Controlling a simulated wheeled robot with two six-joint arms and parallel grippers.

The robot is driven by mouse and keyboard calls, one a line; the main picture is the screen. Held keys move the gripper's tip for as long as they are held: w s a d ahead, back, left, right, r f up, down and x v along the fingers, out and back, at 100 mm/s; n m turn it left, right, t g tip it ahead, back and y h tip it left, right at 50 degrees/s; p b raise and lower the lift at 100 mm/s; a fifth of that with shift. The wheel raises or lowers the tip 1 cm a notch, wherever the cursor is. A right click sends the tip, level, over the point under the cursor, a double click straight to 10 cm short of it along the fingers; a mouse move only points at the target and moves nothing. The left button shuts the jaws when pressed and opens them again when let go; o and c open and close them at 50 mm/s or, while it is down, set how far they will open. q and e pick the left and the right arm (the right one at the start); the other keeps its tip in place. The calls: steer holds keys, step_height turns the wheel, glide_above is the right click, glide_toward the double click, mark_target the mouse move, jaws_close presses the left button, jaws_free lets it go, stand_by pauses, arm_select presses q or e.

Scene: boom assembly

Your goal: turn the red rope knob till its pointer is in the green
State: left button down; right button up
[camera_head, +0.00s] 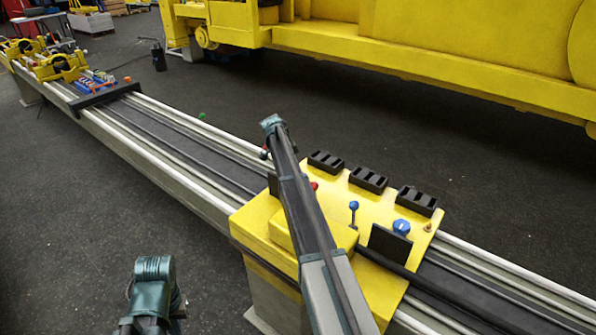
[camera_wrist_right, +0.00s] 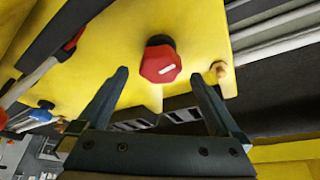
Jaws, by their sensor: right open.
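I see no green zone around the knob. In the head view, a small red part (camera_head: 314,185) shows beside my right arm on the console; I cannot tell whether it is the same knob. My right fingers are not clear there. Part of my left arm shows at the bottom left, its gripper out of view.
The console also carries a blue knob (camera_head: 401,227), a blue-topped lever (camera_head: 353,207) and black slotted blocks (camera_head: 368,180). A brass fitting (camera_wrist_right: 218,71) is close to the red knob. Long rails (camera_head: 180,128) run to the far left. A yellow machine (camera_head: 420,50) stands behind.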

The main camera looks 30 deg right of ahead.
arm_select(q)
step_height(320, 180, up, 11)
steer(key=p, duration=1)
arm_select(e)
steer(key=v, duration=1.2)
steer(key=shift+f, duration=0.1)
